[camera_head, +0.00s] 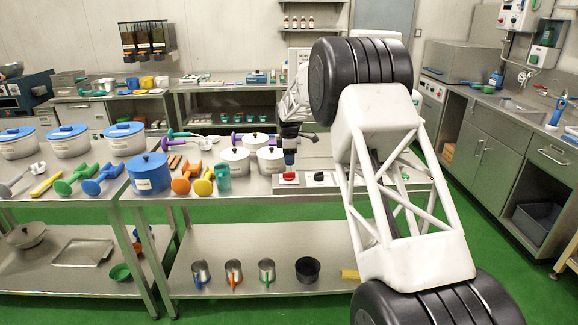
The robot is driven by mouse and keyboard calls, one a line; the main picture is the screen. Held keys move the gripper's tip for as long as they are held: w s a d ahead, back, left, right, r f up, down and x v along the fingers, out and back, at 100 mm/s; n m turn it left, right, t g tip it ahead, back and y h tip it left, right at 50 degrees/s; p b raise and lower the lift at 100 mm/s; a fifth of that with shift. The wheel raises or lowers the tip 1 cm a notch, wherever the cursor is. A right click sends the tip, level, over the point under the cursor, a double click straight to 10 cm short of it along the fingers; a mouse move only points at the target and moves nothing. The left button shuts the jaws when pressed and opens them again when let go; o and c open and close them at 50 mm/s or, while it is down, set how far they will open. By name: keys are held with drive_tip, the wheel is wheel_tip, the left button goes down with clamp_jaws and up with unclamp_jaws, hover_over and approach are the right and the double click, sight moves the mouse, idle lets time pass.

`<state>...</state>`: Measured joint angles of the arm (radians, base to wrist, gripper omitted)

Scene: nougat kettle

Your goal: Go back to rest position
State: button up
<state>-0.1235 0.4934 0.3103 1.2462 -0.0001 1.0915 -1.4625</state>
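My arm rises from the bottom right, folds at a large black joint and reaches over the steel table (235,196). My gripper (289,160) points down behind the arm, above the table near a small panel with a red knob (290,176). Its fingers are small and dark, and I cannot tell whether they are open or hold anything. White pots with lids (235,162) stand left of it, with a purple-handled tool (303,135) close by. My arm hides part of the table on the right.
White tubs with blue lids (68,144) stand further left. Metal cups (233,272) are on the lower shelf. The green floor (455,210) at right is clear.

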drive_tip(key=shift+r, duration=0.6)
drive_tip(key=shift+s+r, duration=0.15)
drive_tip(key=shift+r, duration=0.05)
drive_tip(key=s+d+r+m, duration=0.3)
drive_tip(key=s+r, duration=0.3)
drive_tip(key=s, duration=0.4)
drive_tip(key=s+d+r+m+t, duration=0.1)
drive_tip(key=s+d+r+m, duration=0.15)
drive_tip(key=s+r, duration=0.55)
drive_tip(key=s+d+r+m, duration=0.3)
drive_tip(key=s+r, duration=0.1)
drive_tip(key=s, duration=0.9)
drive_tip(key=s+d+f+m, duration=0.1)
drive_tip(key=s+f+m, duration=0.1)
drive_tip(key=s, duration=1.1)
drive_tip(key=s+d+f+m+t, duration=0.1)
drive_tip(key=s+m, duration=0.3)
drive_tip(key=s, duration=0.9)
drive_tip(key=s+d+f+m, duration=0.2)
drive_tip(key=s+m, duration=0.2)
drive_tip(key=s, duration=0.9)
drive_tip(key=shift+s+d+f+t, duration=0.2)
drive_tip(key=shift+s+f+t, duration=0.1)
drive_tip(key=shift+s, duration=0.1)
